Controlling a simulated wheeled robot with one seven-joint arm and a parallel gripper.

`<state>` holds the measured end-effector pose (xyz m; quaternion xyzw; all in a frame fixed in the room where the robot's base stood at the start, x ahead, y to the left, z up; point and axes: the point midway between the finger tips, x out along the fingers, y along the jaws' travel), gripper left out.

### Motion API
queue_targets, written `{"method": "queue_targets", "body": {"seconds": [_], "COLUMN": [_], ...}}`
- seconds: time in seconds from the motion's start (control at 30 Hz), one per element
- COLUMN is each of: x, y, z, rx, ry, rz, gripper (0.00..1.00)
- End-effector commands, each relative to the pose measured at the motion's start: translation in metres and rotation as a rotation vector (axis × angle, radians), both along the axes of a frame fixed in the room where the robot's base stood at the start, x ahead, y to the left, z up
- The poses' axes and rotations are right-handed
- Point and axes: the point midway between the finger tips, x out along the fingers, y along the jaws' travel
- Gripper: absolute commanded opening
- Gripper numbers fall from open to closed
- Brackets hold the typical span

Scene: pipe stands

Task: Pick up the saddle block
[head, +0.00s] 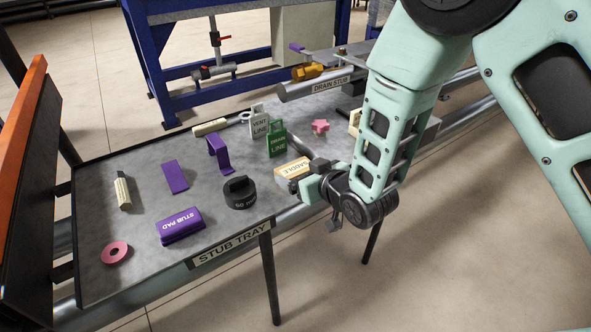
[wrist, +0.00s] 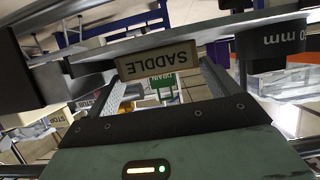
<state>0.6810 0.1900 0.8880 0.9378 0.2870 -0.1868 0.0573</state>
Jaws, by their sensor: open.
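The saddle block (head: 291,168) is a tan block labelled SADDLE near the right edge of the grey stub tray (head: 140,240). In the wrist view the saddle block (wrist: 160,58) appears upside down, just ahead of and across the gap between my fingers. My gripper (head: 304,182) is at the block's near right side, low over the tray edge. In the wrist view my gripper (wrist: 155,78) has its two ribbed fingers apart, with nothing held. Whether the fingertips touch the block cannot be told.
A black 50 mm cap (head: 239,192) stands left of the block. Green DRAIN LINE (head: 278,140) and white VENT LINE (head: 260,121) tags stand behind it, with a pink star knob (head: 320,126). A purple stub pad (head: 180,226) lies farther left. Bare tray separates these items.

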Motion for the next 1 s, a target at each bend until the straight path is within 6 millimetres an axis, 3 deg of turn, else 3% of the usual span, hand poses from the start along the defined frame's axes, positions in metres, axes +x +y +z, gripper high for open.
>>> {"method": "queue_targets", "body": {"seconds": [0.2, 0.47, 0.5, 0.6, 1.0], "x": [0.022, 0.025, 0.025, 0.025, 0.026], "y": [0.014, 0.017, 0.016, 0.016, 0.017], "z": [-0.009, -0.012, -0.012, -0.012, -0.007], "rx": [0.001, 0.001, 0.001, 0.001, 0.002], "ry": [-0.001, -0.001, -0.001, -0.001, -0.002], "rz": [0.000, 0.000, 0.000, 0.000, 0.000], "gripper": [0.87, 0.87, 0.84, 0.59, 0.59]}}
